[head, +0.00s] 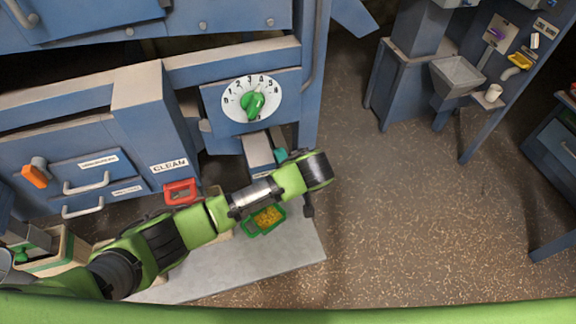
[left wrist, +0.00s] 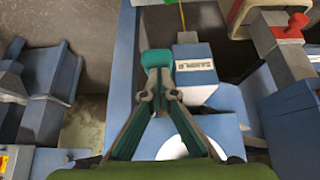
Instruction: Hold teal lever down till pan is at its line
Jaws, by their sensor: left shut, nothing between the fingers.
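The teal lever (head: 281,155) sticks out below the numbered dial, beside a grey chute, partly covered by my left wrist. In the left wrist view the teal piece (left wrist: 155,59) lies right at the fingertips of my left gripper (left wrist: 157,76). The fingers are shut with nothing between them; they seem to touch the teal piece, but I cannot tell if they press it. In the head view my wrist hides the fingers. A green pan (head: 250,229) with yellow bits sits below my forearm, which partly covers it. I cannot make out its line. My right gripper is not in view.
The dial (head: 235,107) has a green knob (head: 252,104). A box labelled SAMPLE (left wrist: 195,82) stands near my fingers. A thin yellow strand (left wrist: 182,15) shows above it. The speckled floor (head: 400,220) at right is open.

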